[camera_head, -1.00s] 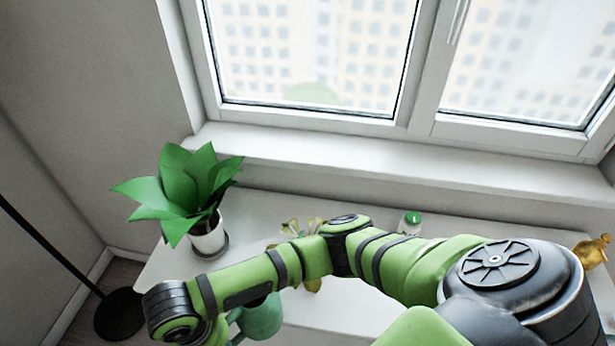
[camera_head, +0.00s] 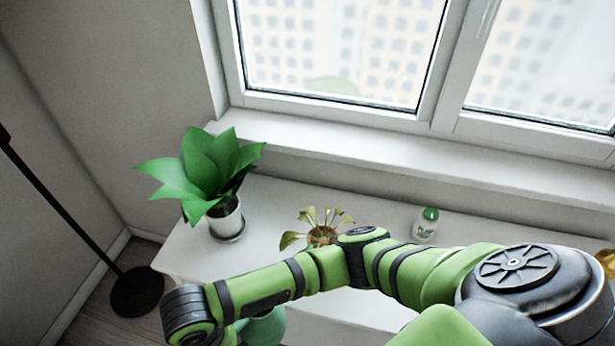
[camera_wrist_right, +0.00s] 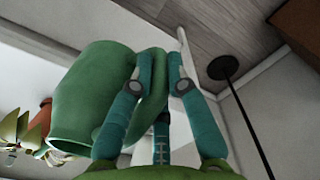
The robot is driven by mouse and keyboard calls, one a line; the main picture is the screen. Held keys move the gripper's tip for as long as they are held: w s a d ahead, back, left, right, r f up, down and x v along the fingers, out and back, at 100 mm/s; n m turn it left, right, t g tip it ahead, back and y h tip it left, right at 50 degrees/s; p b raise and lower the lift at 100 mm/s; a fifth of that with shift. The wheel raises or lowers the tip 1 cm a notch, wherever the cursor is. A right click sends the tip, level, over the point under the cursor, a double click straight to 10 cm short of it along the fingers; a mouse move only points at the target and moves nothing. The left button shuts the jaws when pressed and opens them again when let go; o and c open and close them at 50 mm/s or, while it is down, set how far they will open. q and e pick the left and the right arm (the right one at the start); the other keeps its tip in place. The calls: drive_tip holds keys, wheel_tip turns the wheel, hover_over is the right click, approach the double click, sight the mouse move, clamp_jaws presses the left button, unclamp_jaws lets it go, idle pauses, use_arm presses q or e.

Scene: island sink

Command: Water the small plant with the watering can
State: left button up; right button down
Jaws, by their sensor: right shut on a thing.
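The green watering can (camera_wrist_right: 80,108) is held in my right gripper (camera_wrist_right: 160,85), whose teal fingers are closed on it in the right wrist view. In the head view only part of the can (camera_head: 263,328) shows below my right forearm, and the gripper itself is hidden. The small plant (camera_head: 320,232), with drooping yellow-green leaves, stands on the white table behind my right arm, which partly covers it. My left gripper is not in view.
A larger leafy plant in a white pot (camera_head: 226,222) stands at the left on the table. A small white bottle with a green cap (camera_head: 426,226) stands right of the small plant. A black floor lamp (camera_head: 137,290) is at the left. The window sill (camera_head: 400,158) runs behind.

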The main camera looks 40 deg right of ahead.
drive_tip(key=shift+w+d+r+y, duration=0.1)
drive_tip(key=shift+d+r+y, duration=0.15)
drive_tip(key=shift+y, duration=0.05)
drive_tip(key=r, duration=0.2)
drive_tip(key=d+r+y, duration=0.1)
drive_tip(key=r, duration=0.1)
drive_tip(key=d+r+g+y, duration=0.1)
drive_tip(key=r, duration=0.1)
drive_tip(key=shift+w+d+r, duration=0.1)
drive_tip(key=shift+w+r, duration=0.1)
drive_tip(key=shift+w, duration=0.2)
drive_tip(key=shift+w+d+r+y+b, duration=0.2)
drive_tip(key=shift+d+r+y, duration=0.15)
drive_tip(key=shift+r, duration=0.3)
drive_tip(key=shift+w+d+r+y+b, duration=0.15)
drive_tip(key=shift+d+r+y, duration=0.1)
drive_tip(key=shift+d+r, duration=0.25)
drive_tip(key=shift+s+a+r, duration=0.1)
